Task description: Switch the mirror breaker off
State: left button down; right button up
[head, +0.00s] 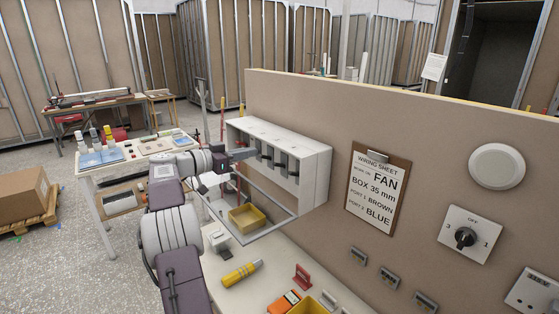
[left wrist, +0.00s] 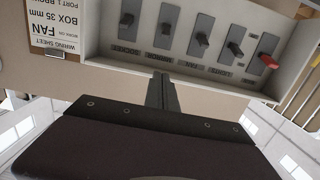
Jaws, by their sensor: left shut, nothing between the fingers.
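Whether the mirror toggle is on or off I cannot tell. The white breaker box (head: 312,180) is on the partition in the head view. My left gripper (head: 243,153) is shut and empty in front of the box. Its fingertips (left wrist: 161,76) show just below the mirror label in the wrist view; contact is unclear. My right gripper is not seen.
A red toggle (left wrist: 268,60) is at the box's far end. A wiring sheet (head: 376,185) and a rotary switch (head: 468,238) are on the partition. Below are a yellow bin (head: 247,217) and a worktop (head: 221,285) with a yellow tool and small items.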

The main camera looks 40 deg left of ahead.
pick_arm(q)
jog(key=p, duration=0.6)
send_over(278, 165)
jog(key=shift+s+a+f, duration=0.1)
jog(key=shift+a+f, duration=0.1)
jog(key=shift+a, duration=0.25)
jog(key=f, duration=0.1)
jog(key=s+f, duration=0.1)
jog(key=f, duration=0.1)
jog(key=s+f, duration=0.1)
jog(key=shift+a+f, duration=0.15)
jog(key=shift+a, duration=0.2)
jog(key=shift+w, duration=0.1)
